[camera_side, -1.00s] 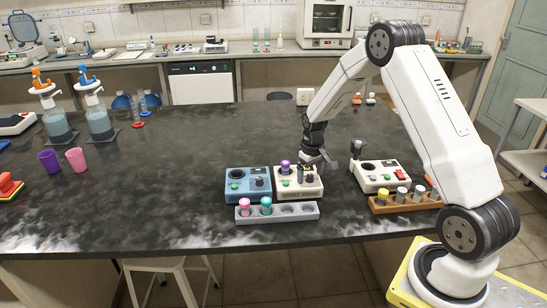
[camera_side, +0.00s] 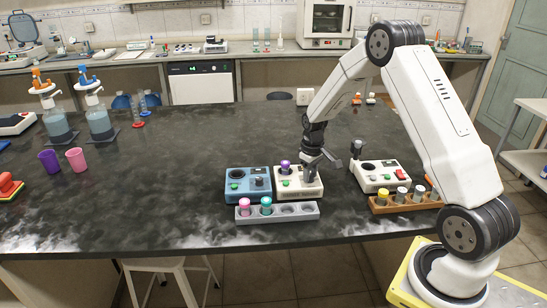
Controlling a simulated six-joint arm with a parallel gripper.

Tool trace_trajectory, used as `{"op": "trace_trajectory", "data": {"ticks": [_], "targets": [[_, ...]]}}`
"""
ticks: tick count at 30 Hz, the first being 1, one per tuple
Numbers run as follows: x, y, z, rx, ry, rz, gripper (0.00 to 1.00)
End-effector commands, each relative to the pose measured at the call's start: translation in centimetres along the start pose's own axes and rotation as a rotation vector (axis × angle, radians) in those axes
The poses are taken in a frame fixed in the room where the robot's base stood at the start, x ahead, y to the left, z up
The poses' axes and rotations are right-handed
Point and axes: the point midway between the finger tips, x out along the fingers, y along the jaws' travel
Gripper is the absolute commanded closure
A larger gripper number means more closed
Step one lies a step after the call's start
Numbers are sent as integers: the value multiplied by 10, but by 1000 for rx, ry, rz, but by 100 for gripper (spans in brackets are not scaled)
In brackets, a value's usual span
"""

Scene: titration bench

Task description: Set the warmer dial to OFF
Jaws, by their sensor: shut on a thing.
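A white bench unit (camera_side: 297,191) stands on the dark worktop with a purple-capped vial (camera_side: 285,167) in its well, a green button and a dark dial at its right. It looks like the warmer, but its labels are too small to read. My gripper (camera_side: 311,174) points down over the right part of this unit, at the dial. It is shut on the dial, which is mostly hidden behind the fingers. The dial's setting cannot be read.
A blue unit (camera_side: 247,184) stands close at the left. A grey rack (camera_side: 277,213) with pink-capped and green-capped vials is in front. Another white unit (camera_side: 381,175) and a wooden rack (camera_side: 405,205) stand at the right. The worktop's middle left is clear.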

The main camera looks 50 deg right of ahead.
Motion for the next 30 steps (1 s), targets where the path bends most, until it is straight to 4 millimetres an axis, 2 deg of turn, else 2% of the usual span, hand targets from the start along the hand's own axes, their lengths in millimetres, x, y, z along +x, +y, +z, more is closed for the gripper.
{"op": "trace_trajectory", "data": {"ticks": [24,30], "targets": [[0,0,0,-634,-1,0,96],[0,0,0,-725,-1,0,96]]}}
